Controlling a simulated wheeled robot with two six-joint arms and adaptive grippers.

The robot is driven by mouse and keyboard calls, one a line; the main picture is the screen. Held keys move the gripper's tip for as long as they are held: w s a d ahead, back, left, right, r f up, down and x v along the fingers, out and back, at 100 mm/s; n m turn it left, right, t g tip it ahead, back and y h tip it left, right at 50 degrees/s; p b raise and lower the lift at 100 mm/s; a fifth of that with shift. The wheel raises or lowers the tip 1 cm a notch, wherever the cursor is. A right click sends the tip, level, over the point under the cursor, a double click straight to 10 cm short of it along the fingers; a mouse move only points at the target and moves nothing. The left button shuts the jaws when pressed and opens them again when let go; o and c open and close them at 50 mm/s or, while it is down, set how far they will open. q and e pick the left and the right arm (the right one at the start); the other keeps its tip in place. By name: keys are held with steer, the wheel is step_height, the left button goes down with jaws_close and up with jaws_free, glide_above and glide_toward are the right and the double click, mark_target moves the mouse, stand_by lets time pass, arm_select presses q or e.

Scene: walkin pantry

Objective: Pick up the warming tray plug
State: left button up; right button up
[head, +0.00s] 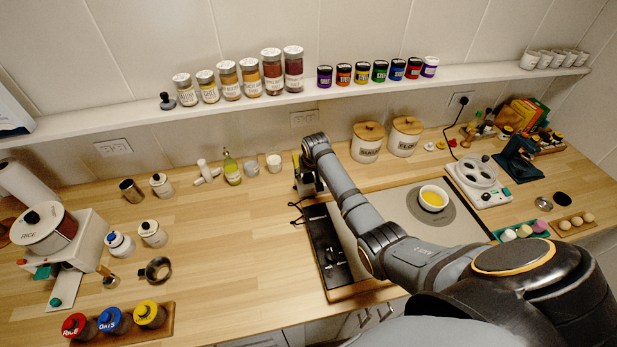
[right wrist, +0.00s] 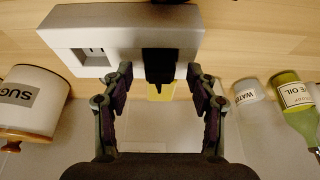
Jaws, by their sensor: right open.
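A black plug (right wrist: 159,62) sits in one socket of a pale grey socket block (right wrist: 100,28) in the right wrist view. I take it to be the warming tray plug. My right gripper (right wrist: 158,78) is open, with one finger on each side of the plug, and I see no clear contact. In the head view my right gripper (head: 308,182) points down at the back of the counter, hiding most of the block. My left gripper is not in view.
Behind the gripper stand an oil bottle (head: 232,170) on the left and a sugar canister (head: 367,148) on the right. A bowl (head: 433,198) stands on the tray. Another appliance (head: 482,182) has its cord in a wall outlet. The left middle counter is mostly clear.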

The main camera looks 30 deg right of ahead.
steer(key=shift+w+f, duration=0.15)
steer(key=shift+f, duration=0.1)
steer(key=c, duration=0.4)
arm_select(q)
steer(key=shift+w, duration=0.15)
arm_select(e)
jaws_close()
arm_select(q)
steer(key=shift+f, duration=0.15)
arm_select(e)
steer(key=shift+r, duration=0.15)
steer(key=shift+r+b, duration=0.25)
steer(key=shift+b, duration=0.15)
steer(key=shift+s+d+r+b, duration=0.1)
steer(key=shift+s+r+b, duration=0.1)
steer(key=shift+r+b, duration=0.8)
arm_select(q)
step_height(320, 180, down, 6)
steer(key=b, duration=0.3)
arm_select(e)
steer(key=s+r, duration=1)
steer(key=s, duration=0.3)
steer(key=shift+s+r, duration=0.15)
steer(key=shift+s, duration=0.25)
